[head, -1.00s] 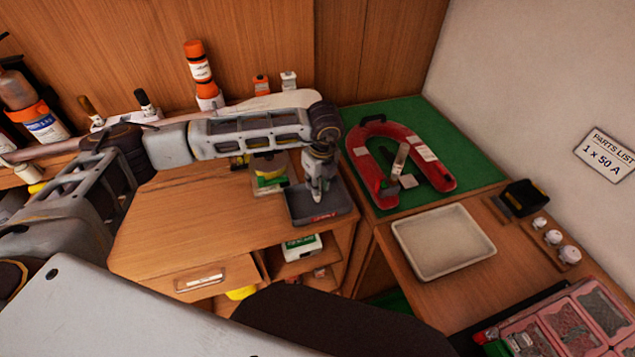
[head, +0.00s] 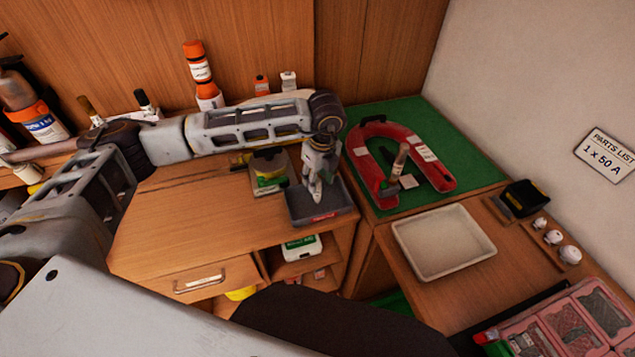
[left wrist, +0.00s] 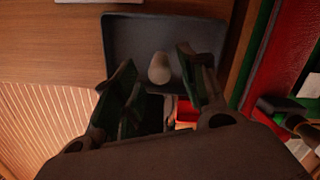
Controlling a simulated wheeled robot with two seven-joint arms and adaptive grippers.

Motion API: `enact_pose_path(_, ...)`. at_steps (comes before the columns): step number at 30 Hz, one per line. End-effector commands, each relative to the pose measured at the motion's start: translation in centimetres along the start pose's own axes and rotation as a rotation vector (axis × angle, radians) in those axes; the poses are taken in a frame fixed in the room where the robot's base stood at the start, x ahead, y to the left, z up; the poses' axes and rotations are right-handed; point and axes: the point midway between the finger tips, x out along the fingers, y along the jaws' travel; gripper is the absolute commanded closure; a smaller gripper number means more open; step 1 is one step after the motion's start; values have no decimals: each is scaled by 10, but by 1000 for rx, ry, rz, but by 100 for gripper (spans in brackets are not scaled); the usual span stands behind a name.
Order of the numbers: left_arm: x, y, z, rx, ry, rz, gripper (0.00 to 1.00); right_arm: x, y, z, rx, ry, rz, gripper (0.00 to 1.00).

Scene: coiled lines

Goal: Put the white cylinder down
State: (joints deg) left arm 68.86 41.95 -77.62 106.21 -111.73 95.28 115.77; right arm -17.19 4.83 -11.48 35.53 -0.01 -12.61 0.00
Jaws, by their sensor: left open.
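The white cylinder (left wrist: 159,68) shows in the left wrist view as a small pale piece against the floor of the dark grey tray (left wrist: 118,50). It lies between and beyond my open left fingers, and I see no finger touching it. In the head view the tray (head: 341,212) sits at the right end of the wooden bench. My left gripper (head: 315,193) points down over this tray. It also shows open in the left wrist view (left wrist: 158,82). My right gripper is out of view.
A red U-shaped piece (head: 433,170) lies on a green mat (head: 428,117) right of the tray. An empty cream tray (head: 405,246) stands nearer on the right. A yellow-green item (head: 268,184) sits close to the gripper's left. The bench's left part is clear.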

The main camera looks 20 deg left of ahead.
Motion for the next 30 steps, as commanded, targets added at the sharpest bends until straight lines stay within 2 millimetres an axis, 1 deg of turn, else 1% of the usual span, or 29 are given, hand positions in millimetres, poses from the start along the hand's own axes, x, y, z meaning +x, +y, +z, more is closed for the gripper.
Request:
enact_pose_path(12,-62,-1,0,1,-1,-3,58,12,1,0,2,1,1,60)
enact_pose_path(18,-85,-1,0,0,-1,-1,58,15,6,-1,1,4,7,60)
enact_pose_path(24,-95,0,0,0,-1,-1,58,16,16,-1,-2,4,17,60)
enact_pose_path(30,-96,0,0,0,-1,0,58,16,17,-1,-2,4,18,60)
